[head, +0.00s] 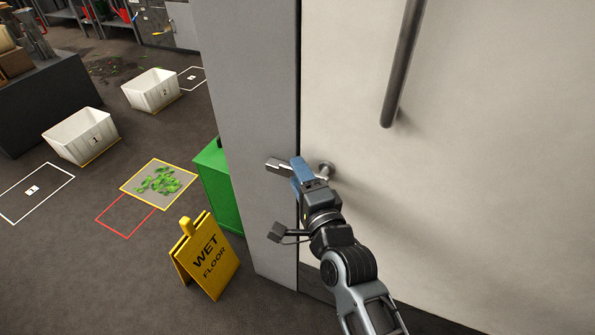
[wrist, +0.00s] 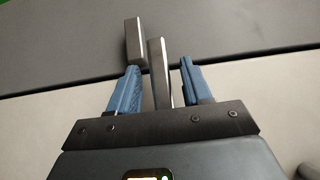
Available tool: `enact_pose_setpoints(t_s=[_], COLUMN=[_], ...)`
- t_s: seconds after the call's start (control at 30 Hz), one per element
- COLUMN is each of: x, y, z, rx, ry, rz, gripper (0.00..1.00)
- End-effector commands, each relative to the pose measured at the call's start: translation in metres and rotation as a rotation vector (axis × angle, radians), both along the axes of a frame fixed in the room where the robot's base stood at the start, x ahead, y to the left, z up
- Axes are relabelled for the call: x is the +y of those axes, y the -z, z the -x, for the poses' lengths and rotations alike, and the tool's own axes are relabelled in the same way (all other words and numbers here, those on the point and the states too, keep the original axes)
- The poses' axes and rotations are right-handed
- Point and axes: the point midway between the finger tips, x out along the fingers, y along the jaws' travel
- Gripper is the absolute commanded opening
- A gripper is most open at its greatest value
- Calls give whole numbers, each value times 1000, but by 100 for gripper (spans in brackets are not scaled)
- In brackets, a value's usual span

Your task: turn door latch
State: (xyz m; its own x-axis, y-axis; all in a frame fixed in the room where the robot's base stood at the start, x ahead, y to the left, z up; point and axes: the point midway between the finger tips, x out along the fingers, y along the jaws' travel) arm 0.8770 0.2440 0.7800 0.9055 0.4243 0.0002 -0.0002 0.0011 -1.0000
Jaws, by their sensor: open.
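The cream door (head: 470,180) fills the right of the head view. Its metal latch (head: 326,169) has a round mount right of my gripper, and a metal end shows left of it (head: 278,165). My gripper (head: 299,170) is at the latch with its blue fingers partly covering it. In the wrist view, my gripper (wrist: 158,64) is open, with the grey latch bar (wrist: 157,60) between the fingers, nearer the left one. A second grey block (wrist: 133,42) shows beyond the left fingertip. Contact with the bar cannot be told.
A dark vertical bar handle (head: 400,70) is above right on the door. The grey door frame (head: 255,120) stands left of the seam. A yellow wet floor sign (head: 208,262), a green box (head: 215,190) and white bins (head: 82,137) are further left.

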Motion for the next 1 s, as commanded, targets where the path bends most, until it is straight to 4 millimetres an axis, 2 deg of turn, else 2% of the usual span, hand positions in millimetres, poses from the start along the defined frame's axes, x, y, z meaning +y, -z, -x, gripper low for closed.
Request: enact_pose_setpoints(t_s=[0.2,0.47,1.0], x=[6,7,7], y=[0,0,1], z=[-14,-16,-15], rx=[0,0,0], ry=[1,1,1], rz=[1,1,1], gripper=[49,49,0])
